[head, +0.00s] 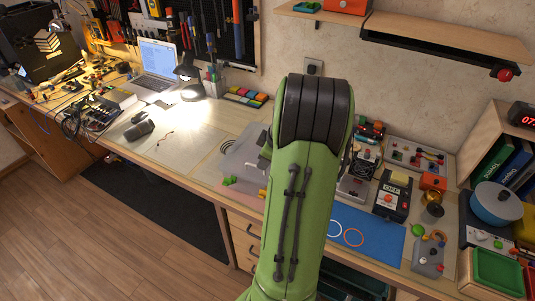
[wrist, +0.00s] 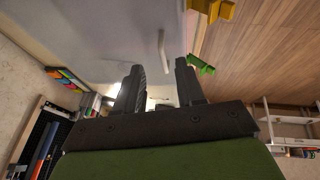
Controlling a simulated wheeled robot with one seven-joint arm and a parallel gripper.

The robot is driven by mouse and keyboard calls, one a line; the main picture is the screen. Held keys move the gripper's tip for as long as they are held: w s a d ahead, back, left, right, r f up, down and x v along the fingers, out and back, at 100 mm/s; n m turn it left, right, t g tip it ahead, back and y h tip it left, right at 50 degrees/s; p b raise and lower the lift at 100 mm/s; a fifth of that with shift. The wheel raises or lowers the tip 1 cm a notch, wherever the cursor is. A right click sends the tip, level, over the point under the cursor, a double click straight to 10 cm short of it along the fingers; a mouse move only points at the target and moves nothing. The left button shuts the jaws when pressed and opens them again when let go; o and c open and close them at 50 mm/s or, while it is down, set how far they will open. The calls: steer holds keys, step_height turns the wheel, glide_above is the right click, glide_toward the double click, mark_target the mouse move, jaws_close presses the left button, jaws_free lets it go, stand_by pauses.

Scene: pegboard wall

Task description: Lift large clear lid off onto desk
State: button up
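The large clear lid shows in the head view as a grey see-through block (head: 240,157) on the desk, left of my arm, which hides its right part. In the wrist view a broad grey, smooth surface (wrist: 95,30), which looks like the lid, fills the upper left. A pale thin bar (wrist: 163,45), perhaps its handle, stands out from that surface just beyond my fingertips. My gripper (wrist: 159,72) is open, its two dark fingers apart on either side of the bar's near end. I cannot tell whether they touch anything. In the head view the gripper is mostly hidden.
Green pieces (head: 229,181) lie at the desk's front edge by the lid; a green piece (wrist: 201,66) and a yellow one (wrist: 213,10) show in the wrist view. A blue mat (head: 385,241) and a meter (head: 391,196) are to the right. The desk left of the lid is fairly clear.

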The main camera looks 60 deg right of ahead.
mark_target(262, 175)
steer(key=x, duration=0.2)
steer(key=b+x, duration=0.1)
steer(key=x, duration=0.1)
steer(key=shift+a+f, duration=0.15)
steer(key=shift+f, duration=0.25)
steer(key=shift+w+f, duration=0.25)
steer(key=shift+f, duration=0.05)
steer(key=shift+r, duration=0.1)
jaws_close()
